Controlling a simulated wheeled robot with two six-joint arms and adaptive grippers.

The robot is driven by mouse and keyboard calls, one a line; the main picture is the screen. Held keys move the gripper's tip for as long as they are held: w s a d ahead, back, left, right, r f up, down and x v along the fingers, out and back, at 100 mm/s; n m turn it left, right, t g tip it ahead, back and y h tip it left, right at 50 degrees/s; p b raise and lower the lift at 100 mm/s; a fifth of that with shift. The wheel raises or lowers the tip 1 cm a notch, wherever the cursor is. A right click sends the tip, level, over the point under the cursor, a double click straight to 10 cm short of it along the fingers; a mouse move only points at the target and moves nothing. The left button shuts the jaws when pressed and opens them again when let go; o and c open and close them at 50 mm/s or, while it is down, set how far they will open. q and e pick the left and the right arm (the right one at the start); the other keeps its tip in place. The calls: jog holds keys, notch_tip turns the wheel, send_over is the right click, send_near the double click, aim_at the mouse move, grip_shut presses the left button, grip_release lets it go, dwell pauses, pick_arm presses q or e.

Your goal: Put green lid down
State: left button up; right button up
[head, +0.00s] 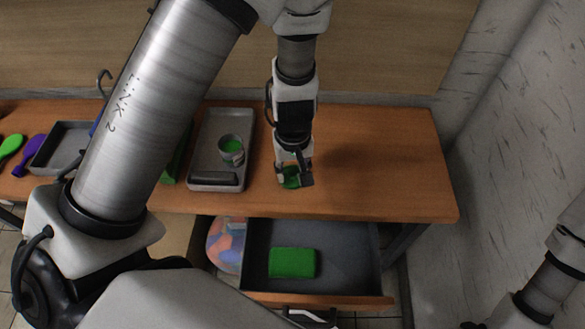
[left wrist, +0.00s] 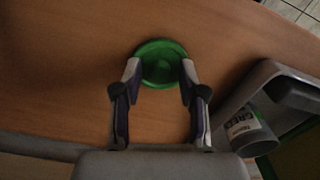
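The green lid (head: 291,184) is round and is at the tabletop, right of the grey tray and near the front edge. It also shows in the left wrist view (left wrist: 161,62), lying flat over the wood. My left gripper (head: 294,177) points down over the lid. In the left wrist view its fingertips (left wrist: 160,72) meet the lid's two opposite edges, with the lid between them. I cannot tell whether the lid rests on the wood or is just above it. My right gripper is out of the head view; only part of my right arm shows at lower right.
A grey tray (head: 199,180) holds a cup (head: 231,149) with green inside; the cup is labelled in the left wrist view (left wrist: 243,131). An open drawer (head: 347,262) below holds a green block (head: 292,263). The tabletop (head: 390,165) to the right is clear.

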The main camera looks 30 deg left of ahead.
aim_at(293, 174)
pick_arm(q)
jog(key=shift+r+p, duration=0.4)
notch_tip(293, 174, up, 12)
jog(key=p, duration=0.2)
jog(key=shift+f, duration=0.15)
